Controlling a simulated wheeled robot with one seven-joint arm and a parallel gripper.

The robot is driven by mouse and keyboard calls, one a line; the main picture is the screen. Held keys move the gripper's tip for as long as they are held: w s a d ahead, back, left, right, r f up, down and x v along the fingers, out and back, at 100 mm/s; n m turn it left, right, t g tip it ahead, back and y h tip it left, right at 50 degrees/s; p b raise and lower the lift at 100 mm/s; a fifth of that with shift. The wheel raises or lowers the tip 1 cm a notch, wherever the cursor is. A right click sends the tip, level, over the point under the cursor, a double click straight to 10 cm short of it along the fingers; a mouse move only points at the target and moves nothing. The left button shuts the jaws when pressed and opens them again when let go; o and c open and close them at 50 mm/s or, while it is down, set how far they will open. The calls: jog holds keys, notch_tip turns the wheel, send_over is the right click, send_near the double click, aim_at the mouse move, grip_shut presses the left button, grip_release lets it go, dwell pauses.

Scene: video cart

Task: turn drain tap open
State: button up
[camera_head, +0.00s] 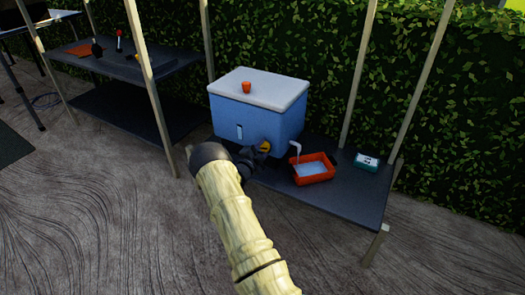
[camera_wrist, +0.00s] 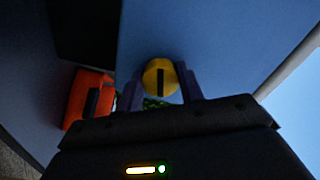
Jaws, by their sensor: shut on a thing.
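A blue cooler box (camera_head: 255,122) with a white lid (camera_head: 262,88) stands on the dark lower shelf. A yellow round tap knob (camera_head: 265,147) sits low on its front. In the wrist view the knob (camera_wrist: 150,77) shows a dark, near-upright bar across its face. My gripper (camera_head: 254,155) reaches the knob from the front; its two fingers stand on either side of it in the wrist view and are shut on it. A white curved spout or stream (camera_head: 297,150) shows right of the cooler, above an orange tray (camera_head: 315,178) with pale contents. Whether liquid flows is unclear.
An orange cup (camera_head: 246,87) stands on the lid. A small green-and-white box (camera_head: 366,162) lies on the shelf (camera_head: 345,195) to the right. Upright posts (camera_head: 360,70) frame the shelf, with a hedge behind. The floor in front is clear.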

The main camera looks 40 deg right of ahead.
jog(key=shift+m, duration=1.3)
jog(key=o, duration=1)
jog(key=shift+a, duration=0.15)
jog(key=p+v, duration=0.5)
jog(key=v, duration=1.2)
jog(key=shift+p, duration=0.4)
jog(key=shift+s+f, duration=0.1)
